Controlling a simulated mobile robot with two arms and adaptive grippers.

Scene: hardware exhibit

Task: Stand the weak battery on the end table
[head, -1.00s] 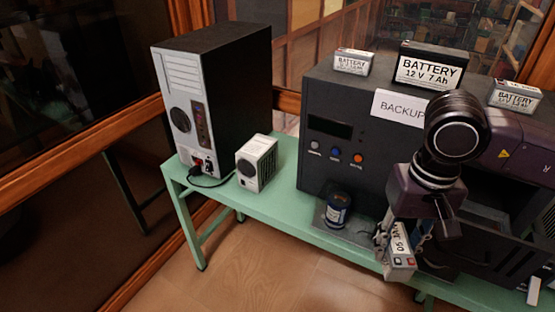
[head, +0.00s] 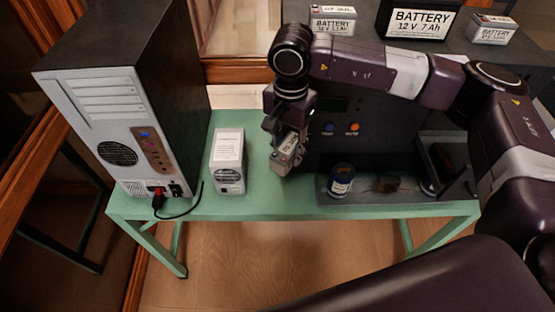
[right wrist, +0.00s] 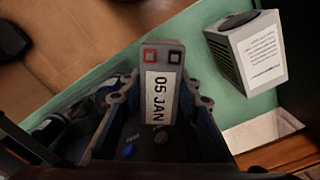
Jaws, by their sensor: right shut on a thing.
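My right gripper (head: 281,135) is shut on a small grey battery (head: 287,158) and holds it in front of the left side of the dark backup cabinet. In the right wrist view the battery (right wrist: 165,72) sits between the fingers, with a white "05 JAN" label and one red-ringed and one black terminal square facing the camera. The battery is above the green table (head: 270,208); I cannot tell whether it touches it. Which table is the end table is not marked. My left gripper is not in view.
A white box (head: 228,165) stands left of the held battery, beside a tall computer tower (head: 105,125) with a cable. A blue can (head: 340,178) stands on a tray at right. Bare green tabletop lies between box and tray.

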